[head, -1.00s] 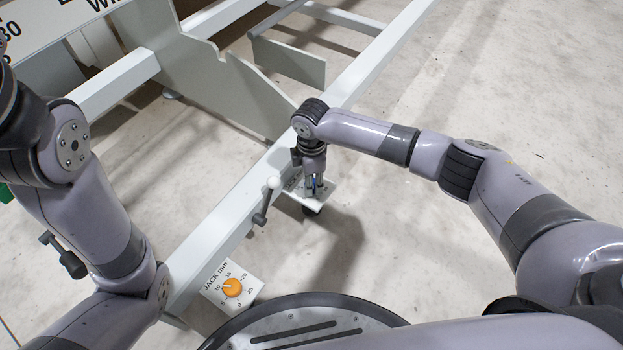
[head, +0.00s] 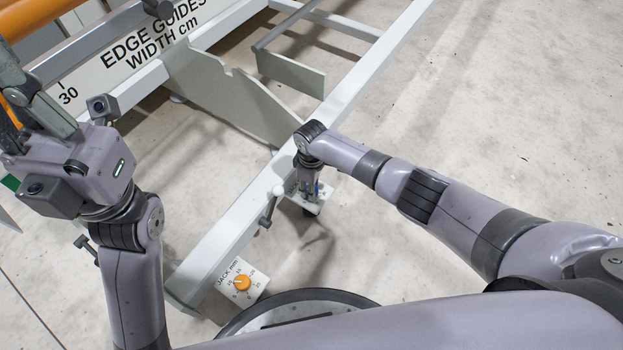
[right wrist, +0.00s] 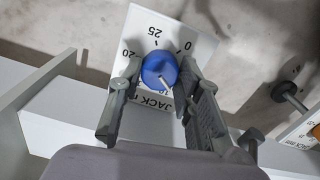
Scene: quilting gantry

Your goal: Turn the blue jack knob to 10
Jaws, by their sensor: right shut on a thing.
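The blue jack knob (right wrist: 160,70) sits on a white dial plate (right wrist: 194,36) marked JACK. In the right wrist view my right gripper (right wrist: 160,98) has a finger on each side of the knob and is shut on it. The knob's white pointer slants down and right, toward the JACK lettering. The 25, 20 and 0 show; the numbers near the pointer are hard to read. In the head view my right gripper (head: 309,190) largely covers the blue knob (head: 318,188). My left gripper (head: 25,110) is at the upper left, partly cut off, away from the knob.
An orange jack knob (head: 242,283) on its own plate is nearer on the same white rail (head: 235,220). A sign (head: 150,45) reads EDGE GUIDES WIDTH cm. Bare floor lies to the right.

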